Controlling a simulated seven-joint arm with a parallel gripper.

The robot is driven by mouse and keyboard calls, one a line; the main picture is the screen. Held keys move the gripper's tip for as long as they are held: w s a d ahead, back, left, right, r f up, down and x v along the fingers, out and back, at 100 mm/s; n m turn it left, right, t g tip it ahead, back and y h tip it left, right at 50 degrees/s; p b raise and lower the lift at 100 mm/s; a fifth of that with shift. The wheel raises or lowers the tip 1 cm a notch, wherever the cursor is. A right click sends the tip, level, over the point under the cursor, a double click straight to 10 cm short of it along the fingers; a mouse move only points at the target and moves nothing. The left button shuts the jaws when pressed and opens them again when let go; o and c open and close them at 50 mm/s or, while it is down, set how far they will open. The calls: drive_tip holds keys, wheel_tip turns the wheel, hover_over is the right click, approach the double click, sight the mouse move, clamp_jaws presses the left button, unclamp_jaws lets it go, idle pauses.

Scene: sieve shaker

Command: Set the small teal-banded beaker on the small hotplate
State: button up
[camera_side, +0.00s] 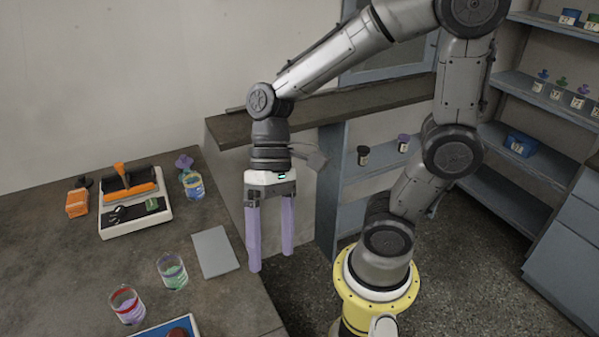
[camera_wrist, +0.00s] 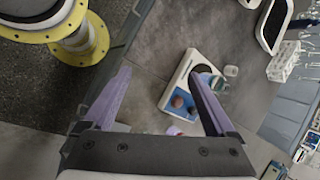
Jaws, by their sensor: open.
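My gripper (camera_side: 271,260) is open and empty, with its two purple fingers pointing down beyond the right edge of the bench. The fingers also show spread apart in the wrist view (camera_wrist: 160,71). A small glass beaker with greenish-teal colour (camera_side: 173,272) stands upright on the bench, left of my gripper; its band is too small to read surely. A white-edged device with a blue panel (camera_side: 152,332), possibly the small hotplate, is cut off by the bottom edge. In the wrist view a white device with a blue panel (camera_wrist: 168,99) shows knobs and a dark round top.
A red-banded beaker (camera_side: 127,307) stands left of the teal one. A flat grey plate (camera_side: 214,251) lies nearest my gripper. Farther back are a white shaker with orange parts (camera_side: 135,217), a yellow-blue beaker (camera_side: 194,187) and an orange block (camera_side: 77,203).

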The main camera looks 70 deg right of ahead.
drive_tip(key=d+r+n+t+h, duration=0.1)
drive_tip(key=d+r+t+h, duration=0.2)
drive_tip(key=d, duration=0.2)
drive_tip(key=d+r+n+t+h, duration=0.2)
drive_tip(key=d+r+t, duration=0.1)
drive_tip(key=d, duration=0.3)
drive_tip(key=shift+s+d+t+h, duration=0.3)
drive_tip(key=shift+s+t+h, duration=0.1)
drive_tip(key=shift+t, duration=0.4)
idle(1.0)
